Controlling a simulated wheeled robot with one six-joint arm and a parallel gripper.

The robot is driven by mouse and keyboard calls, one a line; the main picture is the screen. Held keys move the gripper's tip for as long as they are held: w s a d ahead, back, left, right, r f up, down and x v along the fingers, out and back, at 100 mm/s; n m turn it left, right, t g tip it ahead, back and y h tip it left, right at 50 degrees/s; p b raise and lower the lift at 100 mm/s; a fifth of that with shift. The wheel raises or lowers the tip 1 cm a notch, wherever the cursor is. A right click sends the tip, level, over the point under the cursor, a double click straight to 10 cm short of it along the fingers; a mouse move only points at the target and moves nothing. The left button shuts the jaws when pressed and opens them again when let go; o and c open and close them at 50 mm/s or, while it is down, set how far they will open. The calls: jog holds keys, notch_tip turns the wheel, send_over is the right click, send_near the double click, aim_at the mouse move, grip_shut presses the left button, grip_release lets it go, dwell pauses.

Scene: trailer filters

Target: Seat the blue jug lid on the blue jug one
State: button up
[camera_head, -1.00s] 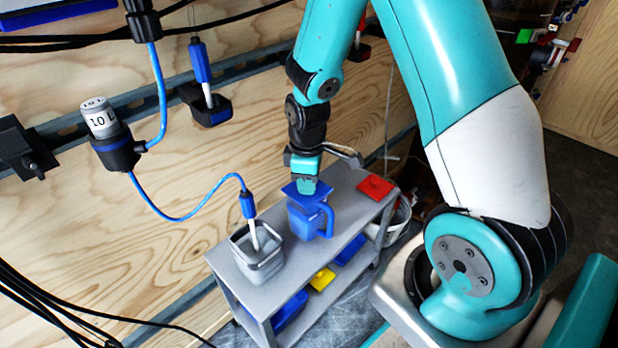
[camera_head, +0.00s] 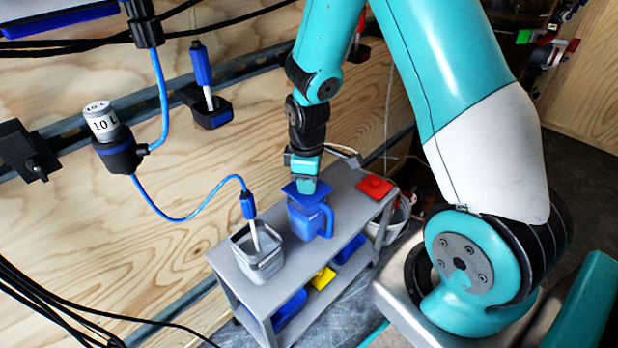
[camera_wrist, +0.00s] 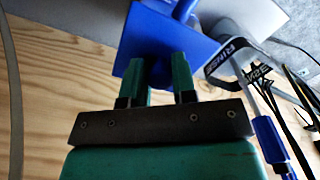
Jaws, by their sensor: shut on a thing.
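The blue jug one (camera_head: 307,220) stands upright on the grey bench top, its handle toward the right in the head view. The blue jug lid (camera_head: 294,188) is a flat square plate at the jug's mouth. My gripper (camera_head: 304,190) points down above the jug and is shut on the lid.
A grey container (camera_head: 257,257) with a blue-hosed probe in it stands close left of the jug. A red lid (camera_head: 374,187) lies at the bench's right end. Blue and yellow items (camera_head: 322,278) are on the lower shelf. The plywood wall is behind.

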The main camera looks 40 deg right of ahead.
jog(key=shift+f, duration=0.1)
dwell(0.7)
jog(key=o, duration=1.5)
jog(key=shift+c, duration=0.2)
notch_tip(320, 180, up, 7)
jog(key=p, duration=0.7)
jog(key=shift+w, duration=0.15)
